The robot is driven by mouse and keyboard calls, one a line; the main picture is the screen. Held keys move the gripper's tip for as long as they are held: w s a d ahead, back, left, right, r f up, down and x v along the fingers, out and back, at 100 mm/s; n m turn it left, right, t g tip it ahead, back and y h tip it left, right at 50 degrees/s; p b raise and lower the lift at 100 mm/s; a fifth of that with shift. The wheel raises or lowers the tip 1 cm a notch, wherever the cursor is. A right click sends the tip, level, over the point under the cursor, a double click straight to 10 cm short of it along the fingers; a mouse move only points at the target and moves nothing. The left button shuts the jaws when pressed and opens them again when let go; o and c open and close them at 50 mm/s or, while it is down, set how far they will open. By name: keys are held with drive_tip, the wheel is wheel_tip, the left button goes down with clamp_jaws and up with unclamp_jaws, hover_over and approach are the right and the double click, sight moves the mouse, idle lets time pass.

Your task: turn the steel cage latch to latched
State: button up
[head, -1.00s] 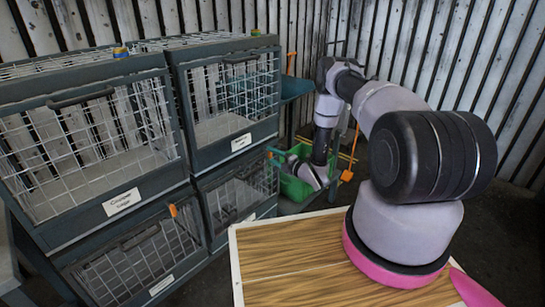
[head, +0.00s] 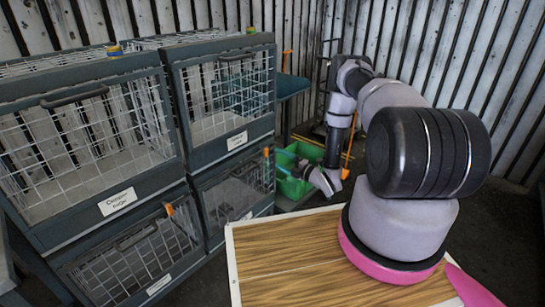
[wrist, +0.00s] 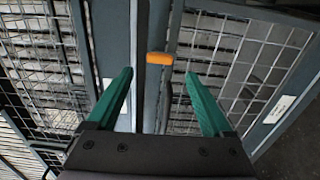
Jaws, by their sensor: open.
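In the wrist view, an orange latch handle (wrist: 160,58) lies crosswise on a dark cage post, ahead of and between my fingertips. My gripper (wrist: 159,75) is open, with its two green fingers on either side of the handle's line and nothing between them. I cannot tell its distance to the handle. In the head view, one orange latch (head: 169,209) is on the lower left cage and another small one (head: 267,151) is at the lower right cage's upper edge. My wrist shows near the lower right cage, but the fingers are not clear there.
Dark-framed wire cages (head: 222,148) with white labels stand stacked at the left. A green bin (head: 290,160) sits beside them, partly behind my wrist. A wood-topped surface (head: 285,260) with a pale edge fills the lower front. Corrugated walls close off the back.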

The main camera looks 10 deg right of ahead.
drive_tip(key=shift+v, duration=2)
drive_tip(key=w+d+r+m+h, duration=0.2)
drive_tip(key=w+r+m+h, duration=0.15)
drive_tip(key=r, duration=0.45)
drive_tip(key=w+d+r+m+g+h, duration=0.1)
drive_tip(key=w+d+r+m+h, duration=0.15)
drive_tip(key=w+r, duration=0.45)
drive_tip(key=w+d+r+m+h, duration=0.2)
drive_tip(key=d+r+m, duration=0.1)
drive_tip(key=r, duration=0.7)
drive_tip(key=s+r+m+g+h, duration=0.1)
drive_tip(key=s+r+m+h, duration=0.3)
drive_tip(key=r, duration=0.7)
drive_tip(key=s+a+r+m+g, duration=0.1)
drive_tip(key=s+r+m+g, duration=0.1)
drive_tip(key=s+r+m, duration=0.95)
drive_tip(key=s+a+r+m+g+y, duration=0.1)
drive_tip(key=s+a+r, duration=0.1)
drive_tip(key=s, duration=0.7)
drive_tip(key=s+a+r+m+g+y, duration=0.1)
drive_tip(key=s+a+r+m, duration=0.1)
drive_tip(key=s, duration=0.7)
drive_tip(key=s+a+r+m+g+y, duration=0.1)
drive_tip(key=s+a, duration=0.3)
drive_tip(key=s, duration=0.6)
drive_tip(key=shift+r+m, duration=0.4)
drive_tip(key=shift+m, duration=0.05)
